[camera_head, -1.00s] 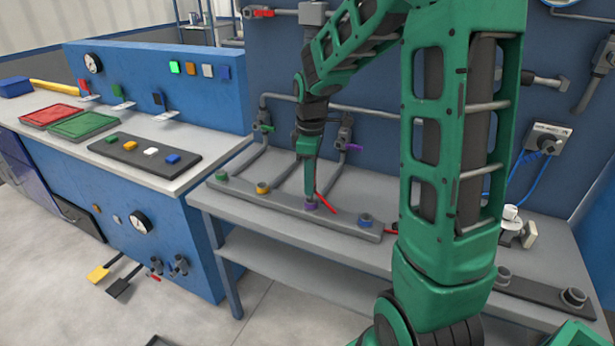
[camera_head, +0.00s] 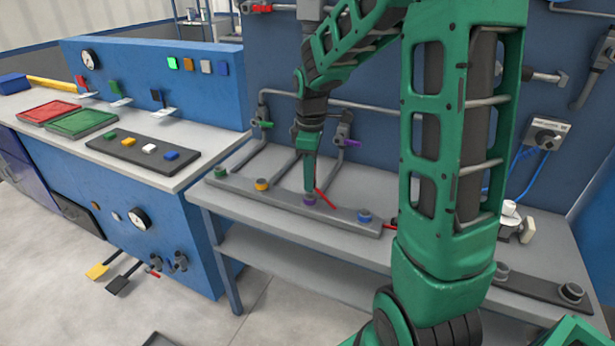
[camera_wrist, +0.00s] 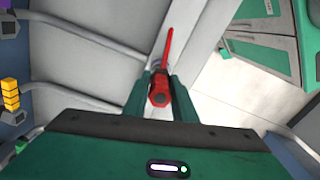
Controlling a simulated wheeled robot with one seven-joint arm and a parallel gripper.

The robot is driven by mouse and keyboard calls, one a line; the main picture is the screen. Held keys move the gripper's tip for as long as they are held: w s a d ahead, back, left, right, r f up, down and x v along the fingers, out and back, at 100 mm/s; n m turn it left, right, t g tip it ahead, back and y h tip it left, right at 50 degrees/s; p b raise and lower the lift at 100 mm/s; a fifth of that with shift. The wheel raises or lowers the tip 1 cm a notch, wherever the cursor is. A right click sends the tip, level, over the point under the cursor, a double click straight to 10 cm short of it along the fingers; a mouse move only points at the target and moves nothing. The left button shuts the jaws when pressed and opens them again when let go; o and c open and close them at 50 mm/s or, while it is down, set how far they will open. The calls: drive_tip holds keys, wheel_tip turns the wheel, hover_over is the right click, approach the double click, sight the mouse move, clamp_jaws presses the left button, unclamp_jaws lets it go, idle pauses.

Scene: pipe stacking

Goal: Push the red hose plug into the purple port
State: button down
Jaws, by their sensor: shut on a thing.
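My gripper (camera_head: 310,187) points down at the purple port (camera_head: 309,200) on the grey strip on the workbench. It is shut on the red hose plug (camera_wrist: 159,92), which shows between the two fingers in the wrist view. A red hose (camera_head: 326,198) runs from the plug down to the right. The fingertips are right over the port's top, and the port's purple rim shows below them. I cannot tell how deep the plug sits.
The strip (camera_head: 340,222) also bears a green port (camera_head: 220,173), a yellow port (camera_head: 262,185) and a blue port (camera_head: 364,216). Grey pipes with a green-handled valve (camera_head: 262,124) and a purple-handled valve (camera_head: 347,142) stand behind. A blue console is at left.

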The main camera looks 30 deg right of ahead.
drive_tip(key=shift+f, duration=1.55)
idle(0.8)
drive_tip(key=c, duration=1.4)
unclamp_jaws()
wheel_tip(320, 180, up, 11)
drive_tip(key=shift+w+f, duration=0.1)
drive_tip(key=s+d+f+m, duration=0.1)
drive_tip(key=s+m, duration=0.4)
drive_tip(key=s, duration=0.4)
drive_tip(key=s+d+f+m, duration=0.1)
drive_tip(key=s+m, duration=0.4)
drive_tip(key=s, duration=0.4)
drive_tip(key=s+d+f+m, duration=0.1)
drive_tip(key=s+m, duration=0.5)
drive_tip(key=s, duration=0.4)
drive_tip(key=shift+d, duration=0.1)
